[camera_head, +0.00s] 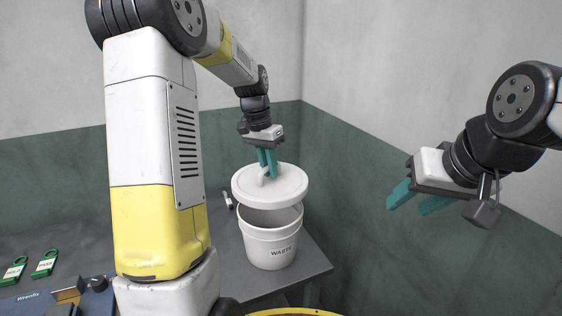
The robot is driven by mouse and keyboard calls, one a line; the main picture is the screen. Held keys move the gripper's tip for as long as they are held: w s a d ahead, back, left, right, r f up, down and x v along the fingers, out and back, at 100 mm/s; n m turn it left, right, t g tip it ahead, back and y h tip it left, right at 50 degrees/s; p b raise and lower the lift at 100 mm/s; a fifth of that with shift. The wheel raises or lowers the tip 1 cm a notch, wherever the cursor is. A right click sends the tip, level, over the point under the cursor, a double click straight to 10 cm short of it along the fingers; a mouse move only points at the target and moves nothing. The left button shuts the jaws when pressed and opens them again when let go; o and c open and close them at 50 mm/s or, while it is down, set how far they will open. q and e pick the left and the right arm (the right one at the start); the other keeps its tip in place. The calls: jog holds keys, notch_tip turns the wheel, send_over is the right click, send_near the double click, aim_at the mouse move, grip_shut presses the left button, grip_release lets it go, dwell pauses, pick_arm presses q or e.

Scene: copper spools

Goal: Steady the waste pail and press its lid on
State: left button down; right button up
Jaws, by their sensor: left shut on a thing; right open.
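The white waste pail (270,246), marked WASTE, stands upright near the right end of the grey table. Its white round lid (290,184) is above the pail's mouth, tilted, with a dark gap showing under it. My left gripper (268,176) points down with its teal fingers shut on the lid's handle (261,178). My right gripper (412,206) is open and empty, out to the right of the pail and apart from it. The far side of the pail's rim is hidden by the lid.
Two green tags (44,263) and a blue box marked Wrenlin (35,301) lie at the table's left. A small white-and-dark object (228,200) lies behind the pail. The grey table (305,262) ends just right of the pail. Walls stand close behind.

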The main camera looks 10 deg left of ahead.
aim_at(268, 179)
pick_arm(q)
jog(key=shift+f, duration=3.2)
jog(key=shift+f, duration=0.35)
jog(key=c, duration=0.9)
grip_release()
jog(key=shift+o, duration=0.2)
jog(key=shift+r, duration=0.1)
jog(key=shift+r, duration=3.4)
